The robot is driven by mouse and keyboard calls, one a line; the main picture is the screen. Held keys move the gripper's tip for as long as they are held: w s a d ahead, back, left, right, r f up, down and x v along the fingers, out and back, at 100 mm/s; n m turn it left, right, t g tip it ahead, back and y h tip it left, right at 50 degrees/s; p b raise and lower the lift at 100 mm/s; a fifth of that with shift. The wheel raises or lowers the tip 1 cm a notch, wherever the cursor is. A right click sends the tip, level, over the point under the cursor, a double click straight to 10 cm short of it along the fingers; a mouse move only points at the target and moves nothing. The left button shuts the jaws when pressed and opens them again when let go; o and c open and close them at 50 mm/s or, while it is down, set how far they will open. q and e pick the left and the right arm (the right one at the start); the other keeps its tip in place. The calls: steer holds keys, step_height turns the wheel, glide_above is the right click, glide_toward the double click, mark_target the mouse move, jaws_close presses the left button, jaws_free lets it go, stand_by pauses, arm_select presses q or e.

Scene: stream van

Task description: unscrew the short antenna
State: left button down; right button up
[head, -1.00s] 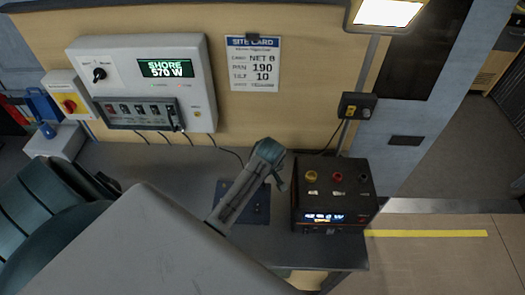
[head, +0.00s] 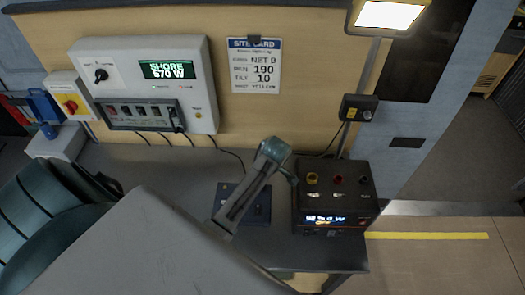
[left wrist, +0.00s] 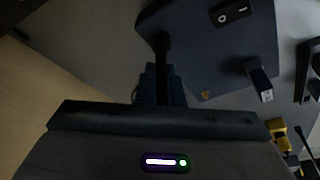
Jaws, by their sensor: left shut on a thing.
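My left arm comes in from the left in the head view and bends down beside the black box; its gripper there is mostly hidden behind my own links. In the left wrist view my left gripper (left wrist: 163,85) is shut on a thin dark upright rod (left wrist: 161,55), which looks like the short antenna. The rod is dim, and its threaded end cannot be made out. Behind it is a dark blue plate (left wrist: 215,55) with a rocker switch (left wrist: 232,14); this plate (head: 262,213) lies on the desk in the head view. My right gripper is not in view.
The black box (head: 335,195) with knobs and a lit display stands just right of my left gripper. A shore power panel (head: 150,60) and site card (head: 253,65) are on the back wall.

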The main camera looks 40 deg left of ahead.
arm_select(q)
steer(key=n, duration=0.2)
steer(key=n+g, duration=0.1)
steer(key=n, duration=0.1)
steer(key=shift+s, duration=0.25)
steer(key=c, duration=1.6)
jaws_free()
steer(key=shift+f, duration=0.15)
steer(key=m, duration=0.3)
steer(key=shift+w+f+m+t, duration=0.1)
steer(key=shift+w+m+t, duration=0.05)
steer(key=shift+m+t, duration=0.15)
steer(key=shift+r+m, duration=0.2)
steer(key=shift+m, duration=0.1)
steer(key=shift+w, duration=0.1)
